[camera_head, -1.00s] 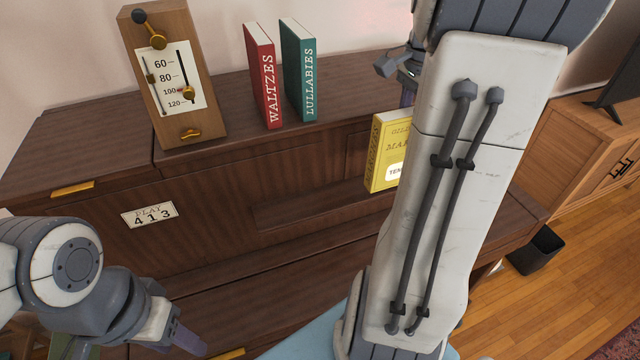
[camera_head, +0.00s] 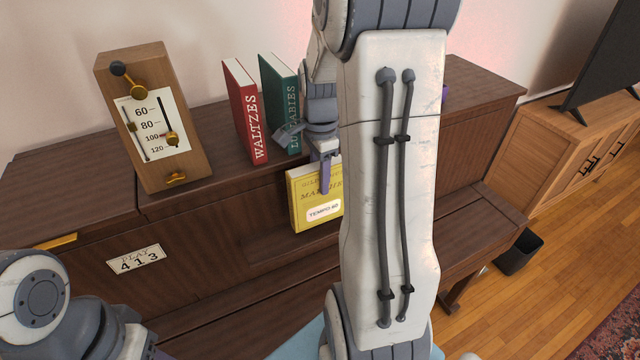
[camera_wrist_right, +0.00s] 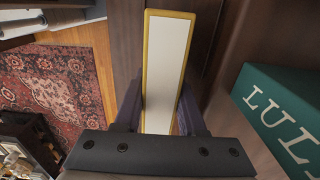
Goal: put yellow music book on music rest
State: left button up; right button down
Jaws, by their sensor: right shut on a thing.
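The yellow music book (camera_head: 305,211) is upright in front of the piano, with a white "TEMPO 68" label on its cover. My right gripper (camera_head: 325,176) is shut on its top edge, and my right arm hides the book's right part. In the right wrist view the book's cream page edge (camera_wrist_right: 165,65) shows between the two fingers (camera_wrist_right: 160,115). The music rest (camera_head: 235,243) is the dark wooden ledge on the piano front, and the book is at its right part. I cannot tell whether the book touches it. My left gripper (camera_head: 155,352) is barely in view at the bottom left.
A red "WALTZES" book (camera_head: 245,115) and a green "LULLABIES" book (camera_head: 278,95) stand on the piano top, the green one close to my right gripper. A wooden metronome (camera_head: 155,120) stands left of them.

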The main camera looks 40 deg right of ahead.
aim_at(308, 209)
notch_tip(308, 209, down, 3)
jog(key=shift+p, duration=0.3)
jog(key=shift+f, duration=0.15)
jog(key=c, duration=0.8)
grip_release()
jog(key=shift+o, duration=0.2)
jog(key=shift+s, duration=0.1)
